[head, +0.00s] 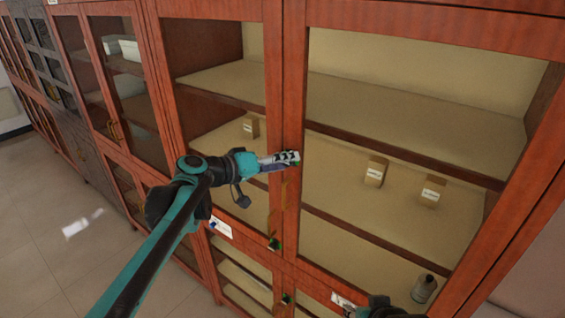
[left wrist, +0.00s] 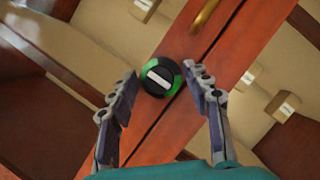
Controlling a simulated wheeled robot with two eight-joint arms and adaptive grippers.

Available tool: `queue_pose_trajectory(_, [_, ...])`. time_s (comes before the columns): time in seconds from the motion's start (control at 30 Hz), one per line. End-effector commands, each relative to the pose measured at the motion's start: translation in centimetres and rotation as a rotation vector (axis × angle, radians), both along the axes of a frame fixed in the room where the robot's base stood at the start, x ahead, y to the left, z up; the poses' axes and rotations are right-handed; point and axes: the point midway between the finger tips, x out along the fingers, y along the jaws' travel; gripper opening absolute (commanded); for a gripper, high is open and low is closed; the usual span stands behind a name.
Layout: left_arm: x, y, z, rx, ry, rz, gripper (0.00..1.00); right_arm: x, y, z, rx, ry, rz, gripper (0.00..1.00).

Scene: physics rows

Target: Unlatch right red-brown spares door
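The red-brown cabinet has tall glass doors; the right door (head: 294,95) meets the left door (head: 273,70) at a central seam. In the left wrist view, a round black latch knob (left wrist: 161,77) with green sectors and a white bar sits at this seam. The bar lies tilted. My left gripper (head: 288,159) is at the seam in the head view and hides most of the knob there. In the left wrist view, its two fingers (left wrist: 165,90) are spread on either side of the knob, with nothing held. A dark part of my right arm shows at the bottom edge; its fingers are not clear.
A brass handle (left wrist: 205,15) is close to the knob. Lower green-marked knobs (head: 274,244) sit on the same seam. Small boxes (head: 376,171) and a grey bottle (head: 424,289) stand behind the glass. Floor (head: 60,225) at left is clear.

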Motion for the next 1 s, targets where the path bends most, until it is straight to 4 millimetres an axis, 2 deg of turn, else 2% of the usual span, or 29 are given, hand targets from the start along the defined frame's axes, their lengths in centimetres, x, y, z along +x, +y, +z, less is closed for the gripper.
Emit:
queue_pose_trajectory(0.13, [-0.2, 0.2, 0.1, 0.001, 0.0, 0.001, 0.49, 0.0, 0.0, 0.0, 0.0, 0.0, 0.0, 0.4])
queue_pose_trajectory(0.27, [-1.0, 1.4, 0.5, 0.0, 0.001, 0.002, 0.49, 0.0, 0.0, 0.0, 0.0, 0.0, 0.0, 0.4])
queue_pose_trajectory(0.5, [-4.0, 5.4, 1.8, 0.0, 0.0, 0.004, 0.49, 0.0, 0.0, 0.0, 0.0, 0.0, 0.0, 0.4])
queue_pose_trajectory(0.7, [-6.1, 8.1, 2.8, 0.0, 0.0, 0.003, 0.49, 0.0, 0.0, 0.0, 0.0, 0.0, 0.0, 0.4])
queue_pose_trajectory(1.0, [-7.0, 9.3, 3.2, 0.0, -0.001, 0.001, 0.49, 0.0, 0.0, 0.0, 0.0, 0.0, 0.0, 0.4])
